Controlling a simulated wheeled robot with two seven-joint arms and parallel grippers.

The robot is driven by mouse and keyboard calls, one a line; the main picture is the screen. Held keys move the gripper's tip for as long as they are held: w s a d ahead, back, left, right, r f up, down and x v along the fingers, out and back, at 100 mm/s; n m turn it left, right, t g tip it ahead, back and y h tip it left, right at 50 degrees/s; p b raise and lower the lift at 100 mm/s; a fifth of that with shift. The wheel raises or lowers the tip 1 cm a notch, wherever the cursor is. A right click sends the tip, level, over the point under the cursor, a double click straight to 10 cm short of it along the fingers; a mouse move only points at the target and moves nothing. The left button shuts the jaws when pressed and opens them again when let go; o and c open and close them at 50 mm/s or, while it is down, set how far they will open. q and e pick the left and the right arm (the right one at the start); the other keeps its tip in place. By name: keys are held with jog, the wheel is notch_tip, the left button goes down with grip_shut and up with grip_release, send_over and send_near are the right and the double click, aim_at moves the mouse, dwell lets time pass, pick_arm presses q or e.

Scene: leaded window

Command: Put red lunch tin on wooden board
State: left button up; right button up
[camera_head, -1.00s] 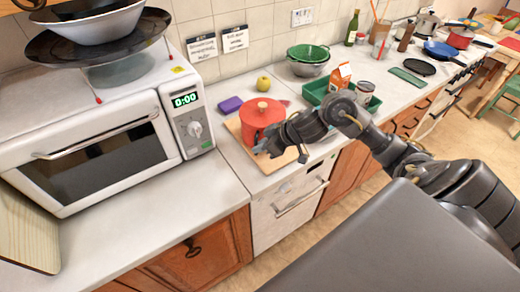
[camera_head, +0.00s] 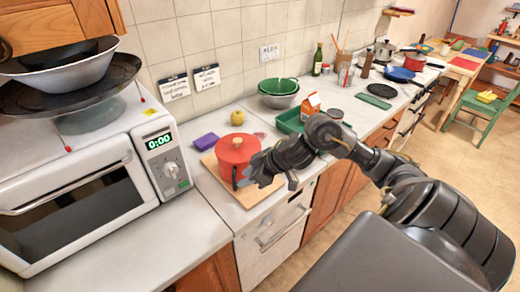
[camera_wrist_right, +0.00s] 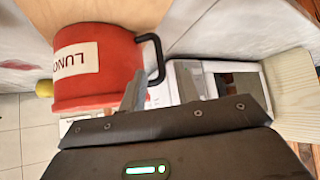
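The red lunch tin (camera_head: 238,150) stands upright on the wooden board (camera_head: 247,193), which lies on the worktop right of the microwave. The tin also shows upside down in the right wrist view (camera_wrist_right: 95,68), with a white label and a black side handle (camera_wrist_right: 158,55). My right gripper (camera_head: 258,172) is at the tin's right side, by the handle. In the right wrist view its two fingers (camera_wrist_right: 160,88) are apart, with the handle's end near the gap. I cannot tell whether they touch it. My left gripper is not in view.
A microwave (camera_head: 85,185) bearing bowls fills the left. Behind the board are a purple block (camera_head: 206,141) and a yellow apple (camera_head: 237,118). A green crate (camera_head: 289,122) with a carton and a green colander (camera_head: 279,86) stand further right. The worktop's front edge is close to the board.

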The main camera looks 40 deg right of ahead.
jog(key=v, duration=0.8)
jog(key=shift+b, duration=0.35)
jog(key=shift+a+f, duration=0.1)
jog(key=shift+f, duration=0.05)
